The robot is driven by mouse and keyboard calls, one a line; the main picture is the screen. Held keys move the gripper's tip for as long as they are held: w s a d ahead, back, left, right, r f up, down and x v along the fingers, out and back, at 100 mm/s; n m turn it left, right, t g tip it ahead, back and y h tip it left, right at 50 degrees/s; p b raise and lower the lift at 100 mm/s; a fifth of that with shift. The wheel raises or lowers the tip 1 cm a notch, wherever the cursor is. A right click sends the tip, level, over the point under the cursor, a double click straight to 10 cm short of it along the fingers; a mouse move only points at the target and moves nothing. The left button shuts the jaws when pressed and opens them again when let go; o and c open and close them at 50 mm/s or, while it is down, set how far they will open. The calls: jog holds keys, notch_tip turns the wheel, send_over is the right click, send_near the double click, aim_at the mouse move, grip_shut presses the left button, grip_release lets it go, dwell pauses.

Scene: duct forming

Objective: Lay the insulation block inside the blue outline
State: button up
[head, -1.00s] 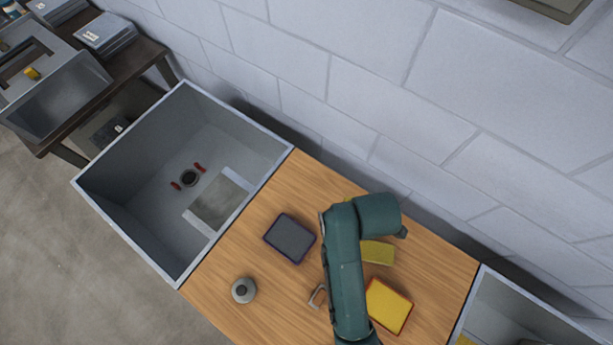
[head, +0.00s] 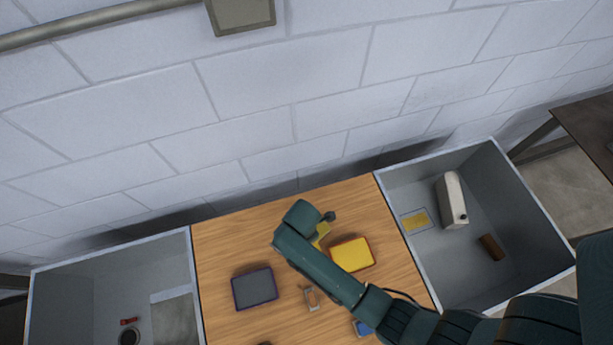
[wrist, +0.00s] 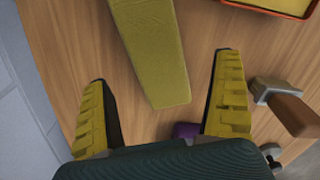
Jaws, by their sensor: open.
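The insulation block appears to be the long, plain yellow block (wrist: 152,55) on the wooden table. In the head view, a yellow piece (head: 321,235) shows beside my arm, mostly covered by it. My gripper (wrist: 164,75) is open and empty, its yellow ridged fingers on either side of the block's near end, apart from it. A dark pad with a blue-purple border (head: 254,288) lies left of my arm. In the right bin, a yellow rectangle has a pale border (head: 416,221); I cannot tell whether that border is blue.
A yellow pad with a red-orange border (head: 352,254) lies right of my arm. Bins flank the table; the right bin (head: 515,250) holds a whitish container (head: 452,200) and a brown block (head: 492,247).

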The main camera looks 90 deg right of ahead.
jog(key=f, duration=0.4)
jog(key=shift+w+f, duration=0.2)
jog(key=shift+f, duration=0.2)
jog(key=shift+r, duration=0.1)
jog(key=c, duration=1.3)
